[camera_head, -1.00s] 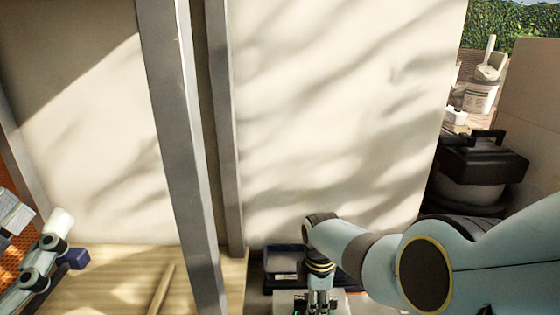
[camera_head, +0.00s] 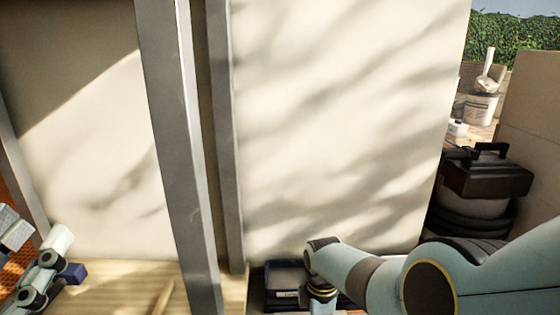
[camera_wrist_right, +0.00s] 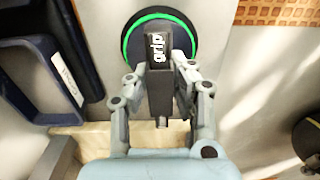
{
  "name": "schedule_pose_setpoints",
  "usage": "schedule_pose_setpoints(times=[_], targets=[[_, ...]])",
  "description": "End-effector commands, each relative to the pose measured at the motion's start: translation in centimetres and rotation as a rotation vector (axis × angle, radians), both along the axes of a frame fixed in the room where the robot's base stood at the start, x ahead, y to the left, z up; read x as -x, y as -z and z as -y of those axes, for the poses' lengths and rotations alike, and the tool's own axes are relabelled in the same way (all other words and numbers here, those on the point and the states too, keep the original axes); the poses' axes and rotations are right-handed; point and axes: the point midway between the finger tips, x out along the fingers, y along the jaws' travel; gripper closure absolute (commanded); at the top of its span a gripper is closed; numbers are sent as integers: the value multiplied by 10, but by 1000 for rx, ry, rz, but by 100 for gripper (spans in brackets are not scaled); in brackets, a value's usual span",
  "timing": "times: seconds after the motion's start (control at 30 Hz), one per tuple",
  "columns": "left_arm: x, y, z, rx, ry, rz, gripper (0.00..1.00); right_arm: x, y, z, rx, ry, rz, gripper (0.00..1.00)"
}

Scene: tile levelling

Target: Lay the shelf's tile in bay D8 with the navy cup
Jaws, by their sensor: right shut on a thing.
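In the right wrist view, my right gripper (camera_wrist_right: 160,84) is shut on the upright dark handle of the navy cup (camera_wrist_right: 187,28), which is marked "grip". The cup is a round dark disc with a bright green ring around it. It stands against a pale grey flat surface (camera_wrist_right: 103,22); I cannot tell whether this is the tile. In the head view, my right arm reaches down at the lower right and its gripper is cut off. My left gripper (camera_head: 36,277) is at the lower left edge, its jaw opening unclear. Bay D8 is not identifiable.
A navy tray with a white label (camera_wrist_right: 30,75) lies beside the cup; it also shows in the head view (camera_head: 285,272). Grey posts (camera_head: 178,150) stand before a large pale panel (camera_head: 340,120). A navy block (camera_head: 73,273) sits on the wooden surface (camera_head: 115,290). A black case (camera_head: 487,175) stands right.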

Motion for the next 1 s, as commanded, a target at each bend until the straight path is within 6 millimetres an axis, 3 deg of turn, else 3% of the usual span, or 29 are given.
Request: schedule_pose_setpoints(times=[0.37,0.4,0.6,1.0], targets=[[0,0,0,0,0,1,60,-2,-2,0,0,0,4,100],[0,0,0,0,0,1,60,-2,-2,0,0,0,4,76],[0,0,0,0,0,0,60,-1,-1,0,0,0,2,53],[0,0,0,0,0,0,60,-1,-5,-1,0,-1,2,53]])
